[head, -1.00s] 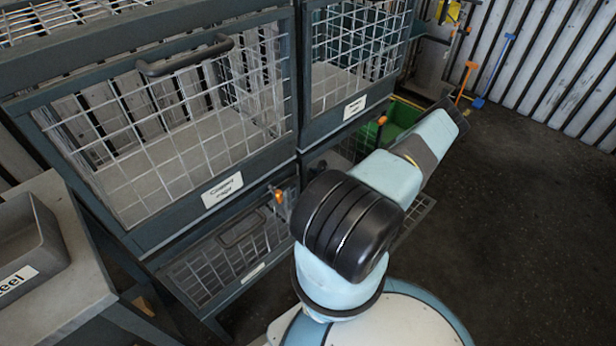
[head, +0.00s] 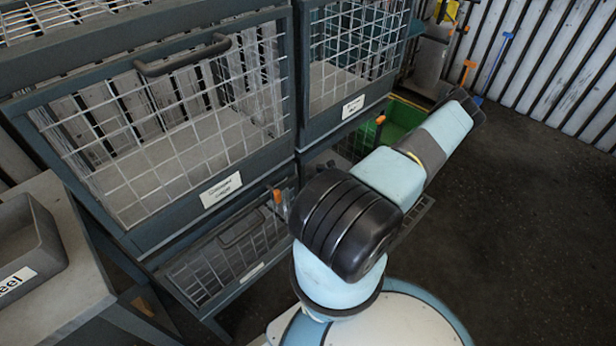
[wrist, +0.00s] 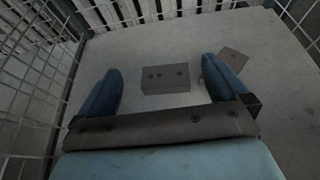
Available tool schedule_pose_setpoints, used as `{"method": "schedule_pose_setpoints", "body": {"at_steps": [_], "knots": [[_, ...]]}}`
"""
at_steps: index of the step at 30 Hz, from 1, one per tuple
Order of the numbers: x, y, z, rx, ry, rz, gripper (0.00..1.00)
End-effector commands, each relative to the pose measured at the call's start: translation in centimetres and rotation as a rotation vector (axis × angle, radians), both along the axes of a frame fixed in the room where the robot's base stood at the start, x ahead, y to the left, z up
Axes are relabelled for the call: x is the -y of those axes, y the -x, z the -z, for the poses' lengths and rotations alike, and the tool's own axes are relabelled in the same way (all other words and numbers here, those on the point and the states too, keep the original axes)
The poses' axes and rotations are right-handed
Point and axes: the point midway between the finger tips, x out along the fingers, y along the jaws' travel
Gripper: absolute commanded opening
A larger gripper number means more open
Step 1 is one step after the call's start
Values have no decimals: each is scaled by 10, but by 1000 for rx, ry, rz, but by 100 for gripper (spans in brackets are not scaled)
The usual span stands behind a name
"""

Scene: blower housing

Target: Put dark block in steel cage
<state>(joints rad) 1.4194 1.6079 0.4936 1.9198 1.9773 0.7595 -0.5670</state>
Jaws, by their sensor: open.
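In the wrist view my gripper (wrist: 160,65) is open, its two blue fingers spread and nothing held. A grey block (wrist: 166,79) with dark holes on its top lies ahead, between the lines of the fingers and apart from both. A second grey-brown block (wrist: 234,61) lies behind the right finger, which partly hides it. Both rest on a pale floor (wrist: 200,32) with wire mesh at both sides. I cannot tell which block is the dark one. In the head view a large mesh cage (head: 222,193) stands at left; its label is too blurred to read.
A second labelled mesh cage (head: 345,112) stands to the right, with a green bin (head: 403,118) beyond it. A grey tray (head: 40,240), its label ending in "eel", sits on a bench (head: 75,290) at left. Dark floor (head: 535,220) at right is clear.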

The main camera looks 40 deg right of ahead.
Motion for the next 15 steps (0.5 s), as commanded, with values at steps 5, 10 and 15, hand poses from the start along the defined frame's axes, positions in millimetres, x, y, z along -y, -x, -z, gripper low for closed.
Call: {"method": "schedule_pose_setpoints", "body": {"at_steps": [5, 10, 15], "knots": [[5, 31, -14, -1, 1, 1, 100], [9, 52, -22, 0, -1, 1, 100], [10, 62, -27, 0, -1, 0, 100]]}}
